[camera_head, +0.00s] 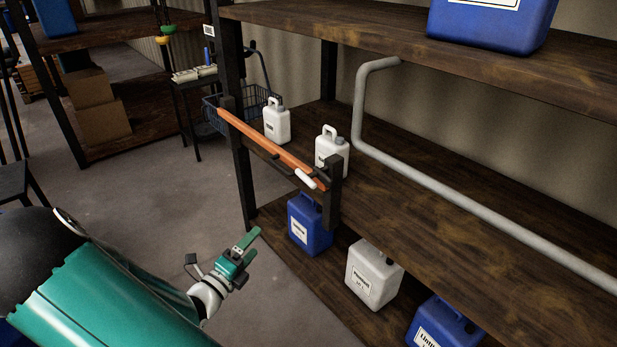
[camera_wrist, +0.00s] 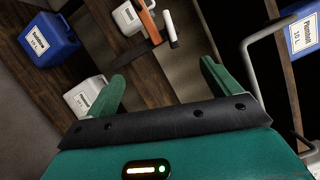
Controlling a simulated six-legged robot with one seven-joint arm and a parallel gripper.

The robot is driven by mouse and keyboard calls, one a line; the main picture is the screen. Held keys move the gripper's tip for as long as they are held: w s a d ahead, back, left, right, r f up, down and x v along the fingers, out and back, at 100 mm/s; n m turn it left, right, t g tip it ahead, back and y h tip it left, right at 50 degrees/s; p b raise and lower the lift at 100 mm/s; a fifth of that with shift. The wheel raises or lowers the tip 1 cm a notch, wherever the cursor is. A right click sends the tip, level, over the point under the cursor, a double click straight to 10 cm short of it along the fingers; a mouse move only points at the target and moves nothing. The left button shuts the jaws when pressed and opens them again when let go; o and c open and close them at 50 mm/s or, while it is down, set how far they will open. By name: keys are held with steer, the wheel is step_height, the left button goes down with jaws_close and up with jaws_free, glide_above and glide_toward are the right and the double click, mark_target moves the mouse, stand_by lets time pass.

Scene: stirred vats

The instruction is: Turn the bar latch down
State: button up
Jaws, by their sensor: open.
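The bar latch is a long orange bar (camera_head: 270,146) across the front of the wooden shelf. Its right end lies by a dark upright post (camera_head: 332,195). A white grip (camera_head: 305,179) sticks out near that end. In the wrist view the orange bar (camera_wrist: 147,18) and white grip (camera_wrist: 169,28) show at the top, ahead of the fingers. My gripper (camera_head: 252,240) is in front of the shelf, lower left of the grip and apart from it. In the wrist view my gripper (camera_wrist: 161,82) has its two green fingers spread, with nothing between them.
White jugs (camera_head: 277,122) (camera_head: 331,152) stand on the shelf behind the bar. A blue canister (camera_head: 309,224) and a white canister (camera_head: 373,276) stand on the level below.

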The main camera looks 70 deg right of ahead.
steer(key=shift+o, duration=0.4)
steer(key=w+d+r+m+g+y, duration=0.1)
steer(key=w+d+m+g, duration=0.1)
steer(key=d+m, duration=0.5)
steer(key=m+g, duration=0.1)
steer(key=m, duration=0.1)
steer(key=shift+w+m, duration=0.25)
steer(key=shift+m, duration=0.05)
steer(key=m+g+y, duration=0.2)
steer(key=m+g, duration=0.1)
steer(key=m, duration=0.6)
glide_toward(303, 180)
steer(key=x, duration=1.1)
steer(key=shift+d, duration=0.2)
steer(key=c, duration=1)
